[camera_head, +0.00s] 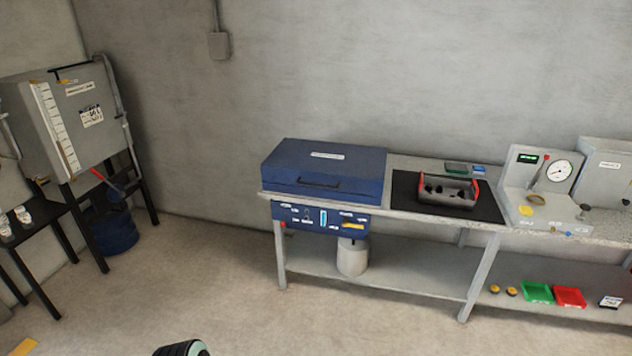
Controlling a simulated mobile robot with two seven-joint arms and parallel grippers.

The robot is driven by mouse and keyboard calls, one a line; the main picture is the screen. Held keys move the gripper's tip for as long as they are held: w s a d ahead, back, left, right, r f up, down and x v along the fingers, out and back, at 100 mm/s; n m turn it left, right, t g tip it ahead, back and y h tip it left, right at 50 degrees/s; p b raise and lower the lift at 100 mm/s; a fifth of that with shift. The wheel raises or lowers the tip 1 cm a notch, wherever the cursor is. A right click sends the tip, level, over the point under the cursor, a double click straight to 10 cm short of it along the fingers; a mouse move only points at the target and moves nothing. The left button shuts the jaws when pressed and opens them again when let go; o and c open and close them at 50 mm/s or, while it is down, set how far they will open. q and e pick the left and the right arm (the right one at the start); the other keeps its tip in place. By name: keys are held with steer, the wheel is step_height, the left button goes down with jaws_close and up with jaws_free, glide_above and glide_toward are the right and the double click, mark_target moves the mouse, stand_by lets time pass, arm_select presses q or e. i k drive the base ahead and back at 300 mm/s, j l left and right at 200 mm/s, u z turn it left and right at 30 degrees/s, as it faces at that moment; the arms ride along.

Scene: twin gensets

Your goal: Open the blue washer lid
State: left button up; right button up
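The blue washer (318,218) stands at the left end of the grey bench. Its blue lid (352,165) lies flat and looks closed, with a white label on top. A dark handle (318,184) runs along the front face of the lid. Below it, the front panel carries small labels and controls. Neither gripper can be made out. A dark rounded part with a pale green edge at the bottom edge of the view looks like part of me, well apart from the washer.
On the bench right of the washer are a black mat (403,198) with a grey-and-red tray (447,191) and a gauge unit (543,183). A white container (352,257) stands below. A black-legged stand and blue drum (112,232) are left. The floor before the washer is clear.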

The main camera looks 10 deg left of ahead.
mark_target(349, 168)
steer(key=i+j, duration=1.35)
steer(key=i+l+z, duration=0.05)
steer(key=i, duration=0.05)
